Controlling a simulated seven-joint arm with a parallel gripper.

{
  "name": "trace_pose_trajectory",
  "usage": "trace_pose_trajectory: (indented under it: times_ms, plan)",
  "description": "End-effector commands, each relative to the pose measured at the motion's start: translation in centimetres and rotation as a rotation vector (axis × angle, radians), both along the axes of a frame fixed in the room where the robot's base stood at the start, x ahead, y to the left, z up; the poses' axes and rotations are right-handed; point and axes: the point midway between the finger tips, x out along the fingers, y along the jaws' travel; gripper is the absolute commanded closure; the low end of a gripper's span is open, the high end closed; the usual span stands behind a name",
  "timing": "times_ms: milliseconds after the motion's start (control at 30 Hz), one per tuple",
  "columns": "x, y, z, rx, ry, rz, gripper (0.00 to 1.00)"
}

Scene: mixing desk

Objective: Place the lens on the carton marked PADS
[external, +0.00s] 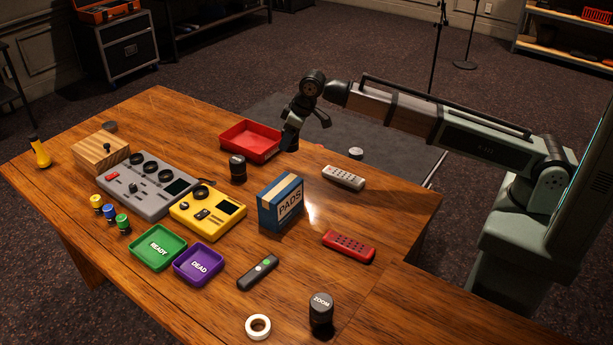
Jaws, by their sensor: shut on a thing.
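The carton marked PADS (280,206) stands upright near the middle of the wooden desk, blue with a cream band and lettering. My gripper (291,136) is above the desk behind the carton, near the red tray's right end. It is shut on a small dark thing, which is too small and dark here to identify surely. A black lens (238,169) stands upright on the desk, left of the carton and apart from my gripper. Another black lens, marked ZOOM (321,310), stands upright at the front of the desk.
A red tray (249,141) lies left of my gripper. A grey remote (344,178) and a red one (348,246) lie right of the carton. A yellow device (207,213), grey mixer (147,187), READY tray (157,248) and DEAD tray (198,264) fill the left side.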

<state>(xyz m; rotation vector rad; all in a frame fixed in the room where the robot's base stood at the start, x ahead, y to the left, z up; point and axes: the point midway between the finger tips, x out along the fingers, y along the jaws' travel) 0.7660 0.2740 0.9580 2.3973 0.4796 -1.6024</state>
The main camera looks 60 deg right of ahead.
Motion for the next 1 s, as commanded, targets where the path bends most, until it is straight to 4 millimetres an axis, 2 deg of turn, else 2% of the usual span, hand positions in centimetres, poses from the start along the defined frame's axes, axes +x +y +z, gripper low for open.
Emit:
trace_pose_trajectory:
  times_ms: [133, 267, 500, 700, 800, 1000]
  plan:
    - [-0.6, 1.6, 0.8, 0.001, -0.001, 0.022, 0.85]
    - [-1.8, 4.8, 2.2, 0.001, -0.003, 0.067, 0.85]
    - [-4.9, 12.8, 7.2, 0.002, -0.004, 0.177, 0.85]
    - [-8.0, 17.9, 11.3, 0.002, -0.004, 0.269, 0.85]
    - [-9.0, 18.6, 12.8, 0.001, -0.002, 0.335, 0.85]
    - [-10.2, 18.2, 12.0, 0.001, -0.001, 0.448, 0.85]
